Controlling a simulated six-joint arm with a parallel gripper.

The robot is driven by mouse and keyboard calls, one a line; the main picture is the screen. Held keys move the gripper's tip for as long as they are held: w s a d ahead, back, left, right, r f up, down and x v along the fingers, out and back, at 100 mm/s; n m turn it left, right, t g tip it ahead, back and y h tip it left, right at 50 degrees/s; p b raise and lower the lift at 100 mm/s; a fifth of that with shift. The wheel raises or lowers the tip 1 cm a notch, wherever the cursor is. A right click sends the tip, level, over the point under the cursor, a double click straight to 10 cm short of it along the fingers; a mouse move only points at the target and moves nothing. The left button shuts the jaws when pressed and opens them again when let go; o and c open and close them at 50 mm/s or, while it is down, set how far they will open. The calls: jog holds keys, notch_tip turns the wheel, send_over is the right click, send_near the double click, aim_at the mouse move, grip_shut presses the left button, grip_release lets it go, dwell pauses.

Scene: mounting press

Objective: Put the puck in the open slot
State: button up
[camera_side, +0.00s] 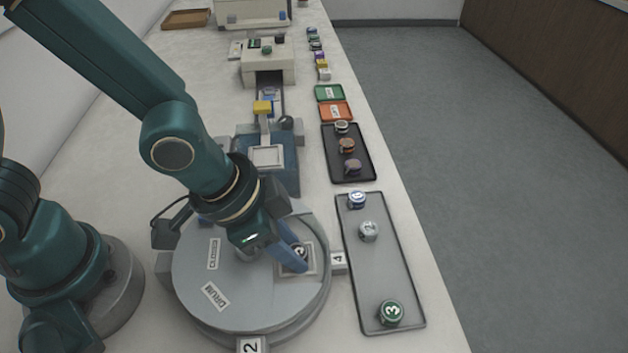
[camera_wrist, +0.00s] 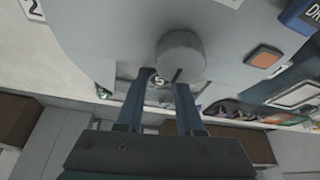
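A puck (camera_side: 301,251) with a pale mark on its dark top sits at the square slot (camera_side: 313,262) on the right side of the round grey drum (camera_side: 205,285). My gripper (camera_side: 297,262) points down there, its blue fingers partly in front of the puck. In the wrist view the puck's marked top (camera_wrist: 159,81) shows between the two fingertips (camera_wrist: 161,78), beside a grey cylinder. The fingers are apart with the puck between them. I cannot tell whether they press on it or how deep it sits.
A grey tray (camera_side: 400,285) right of the drum holds pucks, among them a green one (camera_side: 391,311). A dark tray (camera_side: 369,174) with more pucks lies behind it. A blue machine (camera_side: 285,180) stands behind the drum. A tag marked 4 (camera_side: 338,262) is at the drum's right edge.

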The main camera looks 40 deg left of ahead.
jog(key=v, duration=1.2)
jog(key=shift+w+d, duration=0.1)
jog(key=shift+a+r, duration=0.2)
jog(key=shift+a, duration=0.05)
jog(key=s+a+n+t+y, duration=0.1)
jog(key=a+n, duration=0.5)
jog(key=a, duration=0.6)
jog(key=shift+s+r+n+t+y, duration=0.35)
jog(key=shift+r+n+t+y, duration=0.05)
jog(key=shift+y, duration=0.4)
jog(key=shift+a, duration=0.1)
